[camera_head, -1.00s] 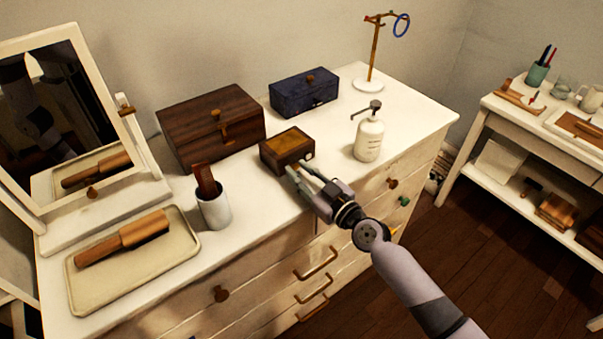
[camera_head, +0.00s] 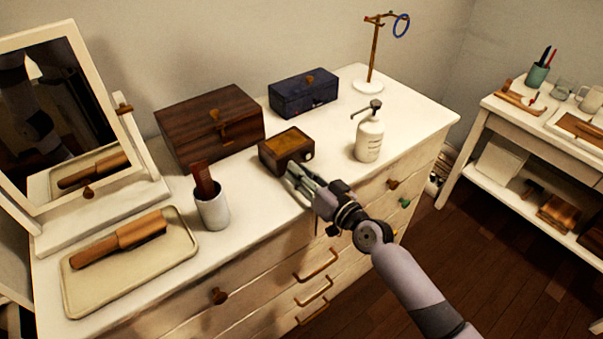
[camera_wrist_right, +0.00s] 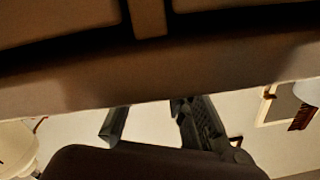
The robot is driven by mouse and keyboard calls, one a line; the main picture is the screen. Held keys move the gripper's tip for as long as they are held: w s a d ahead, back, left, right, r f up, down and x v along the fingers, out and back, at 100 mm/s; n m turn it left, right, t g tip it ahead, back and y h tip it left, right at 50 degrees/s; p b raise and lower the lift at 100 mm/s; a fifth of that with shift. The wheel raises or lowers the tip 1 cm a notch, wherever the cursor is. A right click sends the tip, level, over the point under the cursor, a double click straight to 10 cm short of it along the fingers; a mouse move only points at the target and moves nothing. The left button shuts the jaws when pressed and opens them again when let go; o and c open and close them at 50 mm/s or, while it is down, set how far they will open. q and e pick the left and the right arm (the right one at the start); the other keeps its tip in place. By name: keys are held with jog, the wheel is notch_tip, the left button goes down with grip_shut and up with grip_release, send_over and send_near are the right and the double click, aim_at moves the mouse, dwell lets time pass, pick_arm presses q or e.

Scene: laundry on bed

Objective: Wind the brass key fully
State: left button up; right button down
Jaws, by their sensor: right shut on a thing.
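The small dark wooden box (camera_head: 286,148) with an amber lid panel sits near the dresser's front edge in the head view. A small pale round detail shows on its front right. My right gripper (camera_head: 294,176) is at the box's front face, its fingers closed together low against it. It is shut on the brass key, which the fingers hide. In the right wrist view two dark fingers (camera_wrist_right: 157,122) show, but the key cannot be made out there. My left gripper is not in view.
A white pump bottle (camera_head: 369,138) stands right of the box. A white cup (camera_head: 212,208) with a comb stands left. A larger wooden box (camera_head: 190,124) and a dark blue box (camera_head: 318,98) are behind. A tray (camera_head: 95,298) with a brush lies front left.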

dwell(0.3)
jog(key=c, duration=1.4)
grip_release()
jog(key=shift+o, duration=0.2)
jog(key=shift+s+d, duration=0.1)
jog(key=v, duration=1.2)
